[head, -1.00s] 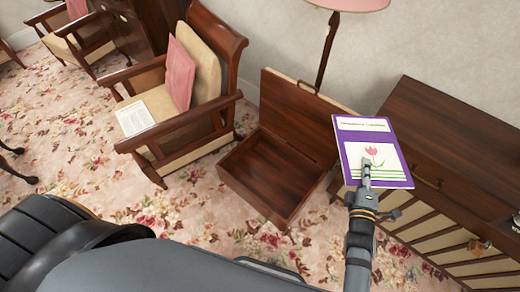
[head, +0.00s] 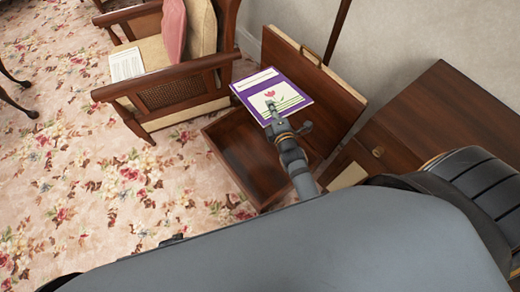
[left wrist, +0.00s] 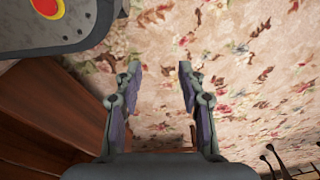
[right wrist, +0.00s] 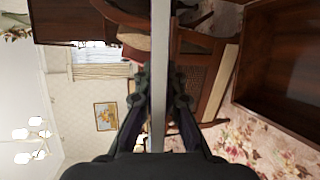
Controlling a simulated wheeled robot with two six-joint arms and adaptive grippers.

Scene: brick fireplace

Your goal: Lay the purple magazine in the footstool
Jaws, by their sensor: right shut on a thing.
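The purple magazine (head: 262,88) has a white panel with a pink tulip. My right gripper (head: 271,107) is shut on its near edge and holds it above the open footstool (head: 243,160). In the right wrist view the magazine (right wrist: 160,70) shows edge-on as a pale strip between the fingers of the right gripper (right wrist: 160,98). The footstool is a dark wooden box with its lid raised at the back; the part of its inside that shows is empty. It also shows in the right wrist view (right wrist: 285,75). My left gripper (left wrist: 157,72) is open and empty over the carpet.
A wooden armchair (head: 175,95) with a pink cushion and a white paper (head: 127,64) on its seat stands left of the footstool. A wooden cabinet (head: 440,110) stands to the right by the wall.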

